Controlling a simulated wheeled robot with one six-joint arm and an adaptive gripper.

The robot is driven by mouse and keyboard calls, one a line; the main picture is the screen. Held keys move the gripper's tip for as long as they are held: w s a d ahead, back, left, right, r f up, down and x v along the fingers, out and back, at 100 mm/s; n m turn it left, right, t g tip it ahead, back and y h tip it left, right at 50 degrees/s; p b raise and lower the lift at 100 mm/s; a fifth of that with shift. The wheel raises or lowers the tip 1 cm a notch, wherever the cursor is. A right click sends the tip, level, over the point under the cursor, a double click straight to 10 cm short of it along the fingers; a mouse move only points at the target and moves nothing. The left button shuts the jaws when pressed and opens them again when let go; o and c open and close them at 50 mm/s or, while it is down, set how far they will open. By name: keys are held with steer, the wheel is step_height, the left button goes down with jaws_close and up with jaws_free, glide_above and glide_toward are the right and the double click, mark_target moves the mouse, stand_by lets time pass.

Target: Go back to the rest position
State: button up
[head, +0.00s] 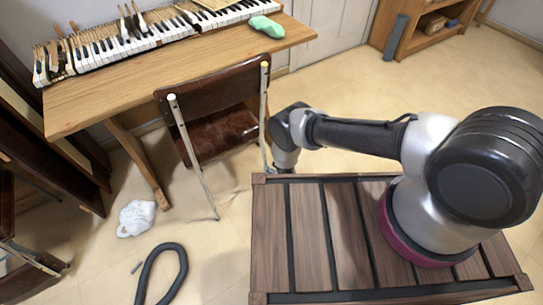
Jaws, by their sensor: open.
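My arm reaches left from its mount on my wooden-slatted base. My gripper (284,160) hangs down at the arm's far end, just right of the chair and close to the base's back left corner. Its fingertips are mostly hidden by the base edge, and the jaws are open. I see nothing held in it. The piano keys (128,45) lie in a long row on the wooden desk (180,72), well to the left of my gripper. Several keys at the left end look raised or out of line.
A chair (218,90) with brown seat and metal legs stands between the desk and my gripper. A green object (267,26) lies on the desk. A white crumpled item (137,218) and a black hose (165,262) lie on the floor. A wooden shelf (425,30) stands back right; floor before it is clear.

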steer(key=s+d+f+g+h, duration=0.3)
steer(key=s+d+g, duration=0.1)
steer(key=s, duration=0.3)
steer(key=s+d+f+g+h, duration=0.2)
steer(key=s+d+f+g, duration=0.15)
steer(key=s+d, duration=0.2)
steer(key=w+d+r+m+g+h, duration=0.1)
steer(key=d+r+g, duration=0.2)
steer(key=r, duration=2)
steer(key=w+d+r+m+g+h, duration=0.1)
steer(key=d+r+g+h, duration=0.15)
steer(key=r, duration=2.15)
steer(key=s+d+r+m+t, duration=0.1)
steer(key=s+d+r, duration=0.5)
steer(key=r, duration=0.6)
steer(key=s+d+r+m+t+y, duration=0.1)
steer(key=s+d+r+t, duration=0.2)
steer(key=r, duration=1)
steer(key=s+d+r+m+t+y, duration=0.1)
steer(key=s+d+r+m+t, duration=0.1)
steer(key=s+d+r, duration=0.7)
step_height(320, 180, up, 4)
steer(key=shift+d+r+t, duration=0.15)
steer(key=shift+d+t, duration=0.05)
steer(key=shift+t, duration=0.3)
